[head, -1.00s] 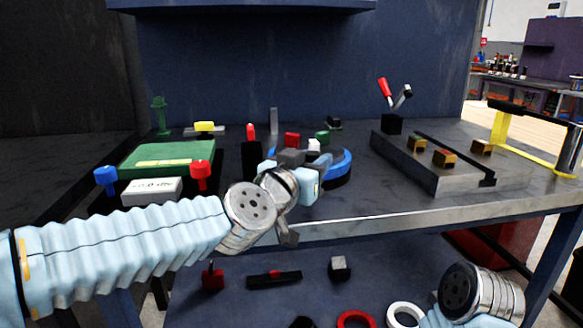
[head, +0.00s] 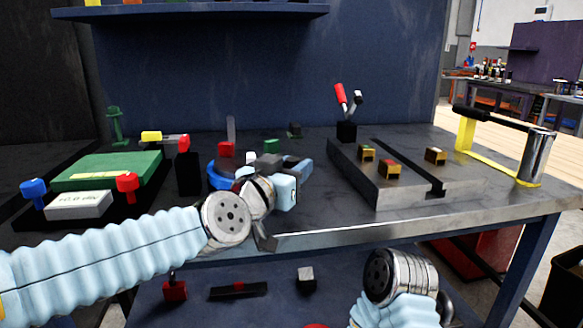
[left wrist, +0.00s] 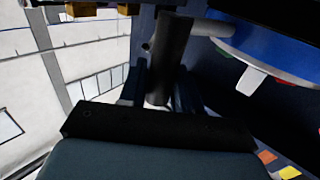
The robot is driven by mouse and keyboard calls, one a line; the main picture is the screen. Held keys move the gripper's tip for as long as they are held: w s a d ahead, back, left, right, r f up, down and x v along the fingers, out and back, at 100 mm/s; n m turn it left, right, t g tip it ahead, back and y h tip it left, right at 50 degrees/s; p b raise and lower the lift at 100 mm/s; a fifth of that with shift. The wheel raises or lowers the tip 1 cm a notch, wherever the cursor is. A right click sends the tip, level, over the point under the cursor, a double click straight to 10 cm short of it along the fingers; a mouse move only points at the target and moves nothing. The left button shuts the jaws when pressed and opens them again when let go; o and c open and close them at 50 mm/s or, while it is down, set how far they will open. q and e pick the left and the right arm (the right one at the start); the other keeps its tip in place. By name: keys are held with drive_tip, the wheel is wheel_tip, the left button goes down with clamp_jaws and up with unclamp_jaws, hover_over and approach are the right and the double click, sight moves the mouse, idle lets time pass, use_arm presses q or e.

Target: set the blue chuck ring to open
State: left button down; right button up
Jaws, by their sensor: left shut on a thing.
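The blue chuck ring (head: 217,178) sits on the bench, partly hidden behind my left wrist. Red, green and grey blocks stand on or around it. In the left wrist view its blue side (left wrist: 265,38) shows at the upper right, with a grey bar handle (left wrist: 207,28) reaching out from it. My left gripper (head: 299,167) is at the ring's right side, shut on that handle; its dark fingers (left wrist: 172,55) close around the bar's end. The ring's markings are not readable. Of my right arm only a link shows at the lower right; its gripper is not visible.
A green box (head: 108,171) with red and blue knobs stands left. Loose parts lie on the shelf below.

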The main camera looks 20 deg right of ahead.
use_arm(q)
drive_tip(key=shift+d, duration=0.25)
drive_tip(key=c, duration=0.9)
unclamp_jaws()
drive_tip(key=shift+c, duration=0.2)
drive_tip(key=shift+a, duration=0.1)
drive_tip(key=shift+s+a, duration=0.3)
drive_tip(key=b+v, duration=0.2)
drive_tip(key=v, duration=1.1)
drive_tip(key=shift+b, duration=0.35)
